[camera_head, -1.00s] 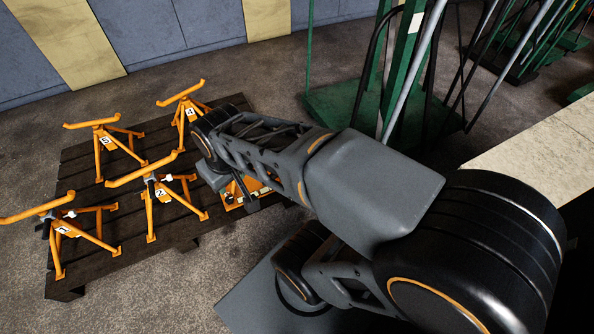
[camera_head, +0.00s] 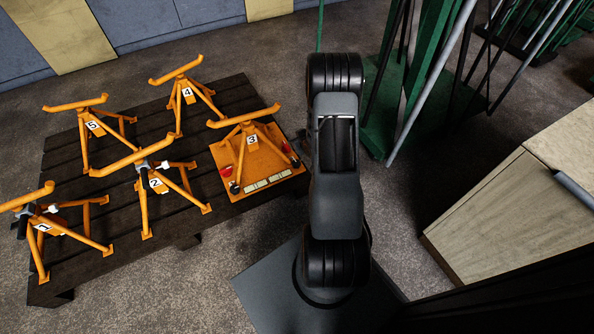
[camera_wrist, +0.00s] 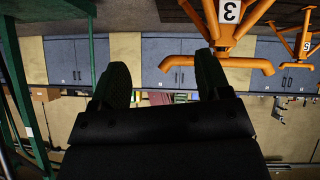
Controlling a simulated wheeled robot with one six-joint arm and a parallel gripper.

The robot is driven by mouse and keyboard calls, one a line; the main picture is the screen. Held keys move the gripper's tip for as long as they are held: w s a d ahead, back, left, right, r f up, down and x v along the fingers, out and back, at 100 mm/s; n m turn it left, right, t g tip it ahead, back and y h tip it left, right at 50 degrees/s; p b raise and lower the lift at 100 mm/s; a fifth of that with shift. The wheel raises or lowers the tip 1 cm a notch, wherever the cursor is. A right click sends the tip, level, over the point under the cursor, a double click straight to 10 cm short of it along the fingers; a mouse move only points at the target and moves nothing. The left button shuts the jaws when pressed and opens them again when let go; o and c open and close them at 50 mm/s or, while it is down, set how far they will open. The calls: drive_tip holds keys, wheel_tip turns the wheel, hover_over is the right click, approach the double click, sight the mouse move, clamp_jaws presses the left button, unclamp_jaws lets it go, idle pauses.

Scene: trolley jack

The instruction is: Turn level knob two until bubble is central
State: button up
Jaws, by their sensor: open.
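An orange base plate (camera_head: 232,150) carries stand 3 (camera_head: 252,138) at the pallet's right end. Pale level vials (camera_head: 268,182) lie along the plate's front edge, too small to show any bubble. Small red and dark parts sit at the plate's sides; I cannot tell which is knob two. In the wrist view, which looks upside down, stand 3 (camera_wrist: 230,35) hangs from the top edge, and no knob shows. My gripper (camera_wrist: 160,72) is open and empty there, its fingers apart, pointing towards the cabinets. In the head view my arm hides the gripper.
Stands 1 (camera_head: 62,232), 2 (camera_head: 155,185), 4 (camera_head: 185,92) and 5 (camera_head: 90,125) stand on the dark wooden pallet (camera_head: 130,118). Green frames (camera_head: 425,75) with grey poles stand behind right. A wooden box (camera_head: 510,205) is at right. Floor is clear in front of the pallet.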

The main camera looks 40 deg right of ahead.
drive_tip(key=s+d+f+t+b, duration=0.1)
drive_tip(key=s+f+b, duration=0.15)
drive_tip(key=f, duration=0.85)
drive_tip(key=m+t+b, duration=0.1)
drive_tip(key=t+b, duration=0.1)
approach(297, 163)
drive_tip(key=b+x, duration=0.5)
drive_tip(key=x, duration=0.3)
drive_tip(key=shift+w+f, duration=0.1)
drive_tip(key=shift+f, duration=0.15)
drive_tip(key=shift+w+d+f, duration=0.1)
drive_tip(key=shift+w+f, duration=0.05)
drive_tip(key=shift+w, duration=0.5)
drive_tip(key=shift+c, duration=0.3)
drive_tip(key=c, duration=0.9)
drive_tip(key=shift+o, duration=0.2)
drive_tip(key=shift+t+y, duration=0.3)
